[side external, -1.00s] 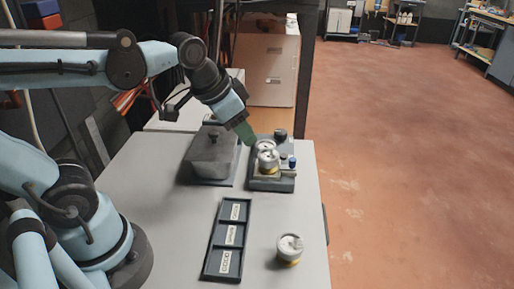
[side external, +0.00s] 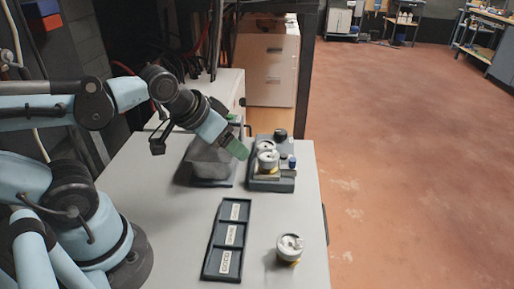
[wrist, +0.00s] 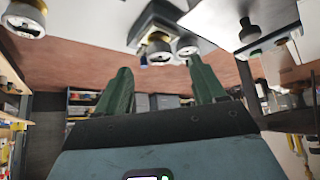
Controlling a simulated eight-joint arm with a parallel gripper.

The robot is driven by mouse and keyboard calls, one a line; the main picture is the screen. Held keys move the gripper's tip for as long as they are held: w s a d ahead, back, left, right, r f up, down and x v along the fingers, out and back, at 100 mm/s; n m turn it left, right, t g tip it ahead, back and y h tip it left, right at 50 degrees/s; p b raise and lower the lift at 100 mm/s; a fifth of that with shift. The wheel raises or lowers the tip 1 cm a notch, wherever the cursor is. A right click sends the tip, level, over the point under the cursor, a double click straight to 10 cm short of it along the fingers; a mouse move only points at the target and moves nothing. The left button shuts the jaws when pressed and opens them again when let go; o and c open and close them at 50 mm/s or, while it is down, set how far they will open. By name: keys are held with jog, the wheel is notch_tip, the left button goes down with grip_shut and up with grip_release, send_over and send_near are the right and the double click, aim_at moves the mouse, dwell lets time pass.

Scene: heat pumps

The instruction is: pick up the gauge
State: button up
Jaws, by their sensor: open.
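A round white-faced gauge with a yellow lower band (side external: 289,248) stands alone on the table at the front right. Two more round white gauges (side external: 267,160) sit close together on a dark test stand (side external: 262,185) at the back right. In the wrist view, which is upside down, one gauge (wrist: 26,20) is at the upper left and two (wrist: 159,48) are at upper centre by the stand. My gripper (side external: 238,149) has green fingers, apart and empty, just left of the stand and apart from the gauges. Its fingers also show in the wrist view (wrist: 163,88).
A grey lidded box (side external: 207,160) stands under and left of my gripper, partly hidden by it. A dark tray with three labelled compartments (side external: 209,262) lies at front centre. Bare table lies around the lone gauge. The table's right edge is close to it.

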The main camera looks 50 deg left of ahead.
notch_tip(320, 180, up, 3)
jog(key=m+g, duration=0.7)
jog(key=m, duration=0.1)
send_over(268, 154)
jog(key=shift+f, duration=6.15)
jog(key=shift+c, duration=0.3)
jog(key=c, duration=1)
jog(key=shift+r, duration=0.1)
jog(key=shift+c, duration=0.2)
jog(key=shift+r, duration=0.1)
